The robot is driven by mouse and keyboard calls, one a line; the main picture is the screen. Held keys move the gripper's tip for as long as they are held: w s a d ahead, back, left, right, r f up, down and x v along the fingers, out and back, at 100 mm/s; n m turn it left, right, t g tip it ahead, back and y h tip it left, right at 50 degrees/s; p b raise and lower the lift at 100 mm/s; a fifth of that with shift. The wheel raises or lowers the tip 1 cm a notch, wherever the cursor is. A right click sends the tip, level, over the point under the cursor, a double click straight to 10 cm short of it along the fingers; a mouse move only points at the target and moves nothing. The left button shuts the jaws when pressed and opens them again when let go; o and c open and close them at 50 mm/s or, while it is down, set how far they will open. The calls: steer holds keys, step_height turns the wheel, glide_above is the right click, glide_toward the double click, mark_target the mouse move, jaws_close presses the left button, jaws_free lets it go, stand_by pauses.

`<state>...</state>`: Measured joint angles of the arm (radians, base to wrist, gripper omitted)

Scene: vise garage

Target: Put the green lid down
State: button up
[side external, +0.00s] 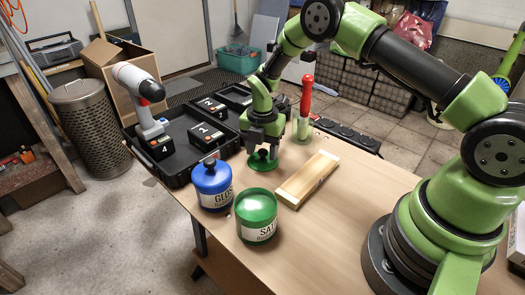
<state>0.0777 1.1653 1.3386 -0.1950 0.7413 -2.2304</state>
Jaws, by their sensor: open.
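The green lid (262,161) lies flat on the wooden bench, right below my gripper (264,152). My gripper points down with its fingers around the top of the lid, and it is open. I cannot tell whether the fingers touch the lid. The green can (257,220), labelled in part "SAT", stands nearer the camera at the bench's front edge. Its top shows a green surface inside the rim.
A blue can (212,188) with a knob on top stands left of the green can. A wooden block (307,180) lies right of the lid. A black case (190,140) with a drill (140,100) and batteries sits behind. A red-handled tool stands in a glass jar (302,128).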

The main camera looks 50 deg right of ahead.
step_height(320, 180, up, 11)
step_height(320, 180, up, 10)
steer(key=m+t, duration=0.2)
steer(key=m, duration=0.4)
glide_above(262, 150)
steer(key=s+a, duration=0.2)
steer(key=s, duration=0.2)
steer(key=s+a+r+m+t, duration=0.1)
steer(key=s+r+m, duration=0.2)
steer(key=s+m, duration=0.3)
steer(key=s+a+r+m+t+y, duration=0.1)
steer(key=s+r+m+t, duration=0.1)
steer(key=s+m, duration=0.5)
steer(key=s+a+r+m+t+y, duration=0.1)
steer(key=s+r+m+t, duration=0.1)
steer(key=s+m, duration=0.5)
steer(key=shift+s+a+r, duration=0.2)
steer(key=shift+a+r, duration=0.2)
steer(key=shift+r, duration=0.4)
